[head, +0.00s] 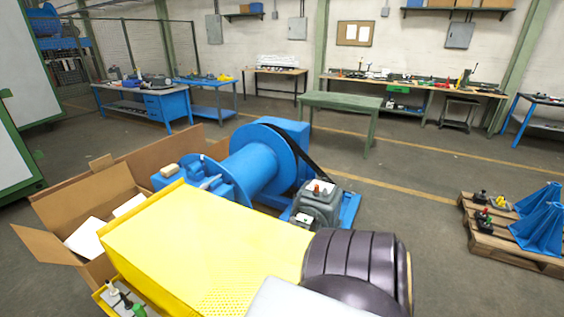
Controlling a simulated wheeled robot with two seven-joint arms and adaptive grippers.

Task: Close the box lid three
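An open cardboard box (88,200) stands at the left. A brown flap (45,245) sticks outward at its near left corner. A long brown panel (160,152) rises along its far side, and a small flap (101,162) stands up near it. White items (87,238) lie inside. A large yellow block-shaped body (205,240) hides the box's right side, so I cannot see all its flaps. Neither of my grippers is in view.
A blue drum machine (262,165) with a black belt and a grey motor (317,205) stands behind the yellow body. A dark ribbed shape (355,262) fills the bottom centre. A pallet (520,246) with blue stands is at right. A green table (340,103) stands beyond open floor.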

